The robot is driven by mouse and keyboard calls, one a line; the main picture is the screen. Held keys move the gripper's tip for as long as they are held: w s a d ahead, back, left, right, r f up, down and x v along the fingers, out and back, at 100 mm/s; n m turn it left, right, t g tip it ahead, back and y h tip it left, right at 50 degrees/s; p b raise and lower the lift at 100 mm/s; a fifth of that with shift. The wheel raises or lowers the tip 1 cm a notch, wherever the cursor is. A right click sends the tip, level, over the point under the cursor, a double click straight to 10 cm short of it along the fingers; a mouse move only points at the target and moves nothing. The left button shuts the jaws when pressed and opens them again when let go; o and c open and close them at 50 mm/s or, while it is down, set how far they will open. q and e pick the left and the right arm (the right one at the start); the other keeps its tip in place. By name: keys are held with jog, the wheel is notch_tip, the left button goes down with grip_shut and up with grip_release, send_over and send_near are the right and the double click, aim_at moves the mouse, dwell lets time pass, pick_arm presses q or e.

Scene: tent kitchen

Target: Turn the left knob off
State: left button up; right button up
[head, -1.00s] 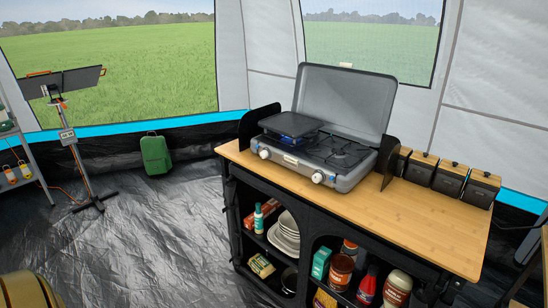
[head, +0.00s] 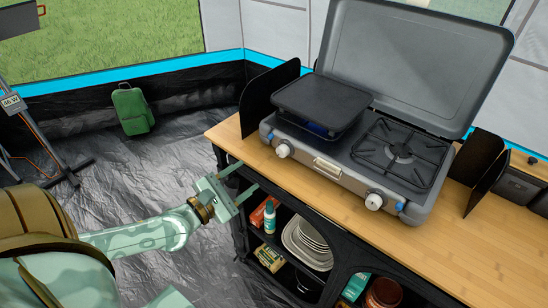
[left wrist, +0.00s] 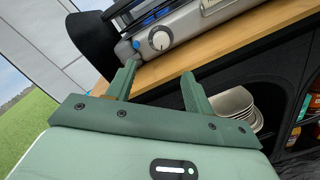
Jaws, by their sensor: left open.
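The camping stove (head: 340,165) stands on the wooden counter with its grey lid raised. Its left knob (head: 284,149) is white and sits on the front face; it also shows in the left wrist view (left wrist: 160,40), ahead of the fingers. The right knob (head: 375,200) is on the same front face. My left gripper (head: 246,178) is open and empty, in front of the counter's left front edge, below and apart from the left knob. It shows in the left wrist view (left wrist: 158,80) with its fingers spread. My right gripper is not in view.
The wooden counter (head: 440,240) has a front edge close to my left fingers. Plates (head: 306,243) and other goods fill the shelves below. Black wind guards (head: 268,97) flank the stove. A green case (head: 132,110) stands on the floor at left.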

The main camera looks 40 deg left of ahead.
aim_at(279, 154)
pick_arm(q)
jog(key=w, duration=0.4)
jog(key=w+d, duration=0.1)
jog(key=w, duration=0.2)
jog(key=w+d, duration=0.1)
jog(key=w, duration=0.3)
jog(key=shift+w, duration=0.3)
jog(key=shift+c, duration=0.3)
jog(key=c, duration=0.9)
